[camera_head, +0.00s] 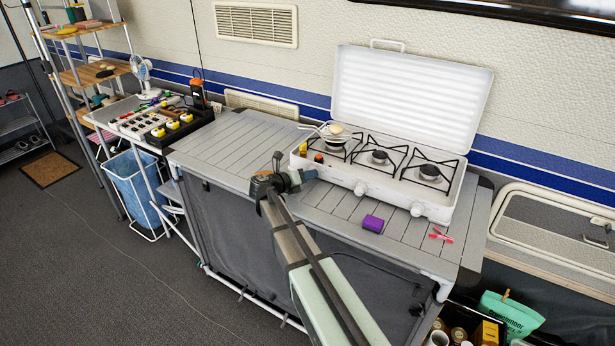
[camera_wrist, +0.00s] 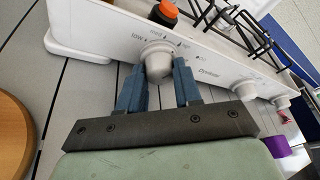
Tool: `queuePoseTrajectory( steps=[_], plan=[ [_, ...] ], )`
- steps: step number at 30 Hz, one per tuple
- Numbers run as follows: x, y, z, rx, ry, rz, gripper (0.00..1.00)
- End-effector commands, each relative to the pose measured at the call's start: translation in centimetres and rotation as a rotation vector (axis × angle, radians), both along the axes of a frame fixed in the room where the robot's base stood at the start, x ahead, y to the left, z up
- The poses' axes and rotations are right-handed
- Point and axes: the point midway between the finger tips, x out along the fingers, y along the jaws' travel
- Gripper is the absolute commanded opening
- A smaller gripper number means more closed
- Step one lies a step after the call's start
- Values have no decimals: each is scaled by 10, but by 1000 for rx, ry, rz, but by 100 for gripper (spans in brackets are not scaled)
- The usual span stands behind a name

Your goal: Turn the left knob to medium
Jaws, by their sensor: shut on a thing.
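The white camping stove (camera_head: 340,170) stands on the slatted table with its lid raised. In the wrist view, the left knob (camera_wrist: 157,60) is a white round knob on the stove's front panel (camera_wrist: 215,62). Small print around it includes LOW and what looks like med and high. My gripper (camera_wrist: 158,80) has its two blue fingers on either side of this knob, shut on it. I cannot make out a pointer on the knob. In the head view my gripper (camera_head: 309,176) is at the stove's left front and hides the left knob.
The middle knob (camera_head: 360,188) and right knob (camera_head: 417,209) are free. A purple block (camera_head: 373,223) and a pink item (camera_head: 441,235) lie on the table (camera_head: 235,140) in front. An orange-topped bottle (camera_wrist: 163,13) stands close behind the left knob.

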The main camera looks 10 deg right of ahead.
Motion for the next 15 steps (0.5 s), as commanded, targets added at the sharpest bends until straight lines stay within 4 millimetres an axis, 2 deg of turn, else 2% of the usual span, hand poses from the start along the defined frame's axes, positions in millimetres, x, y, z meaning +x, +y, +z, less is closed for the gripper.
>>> queuePoseTrajectory(
  steps=[15],
  plan=[
    [0, 0, 0, -43, 42, -1, 3]
  ],
)
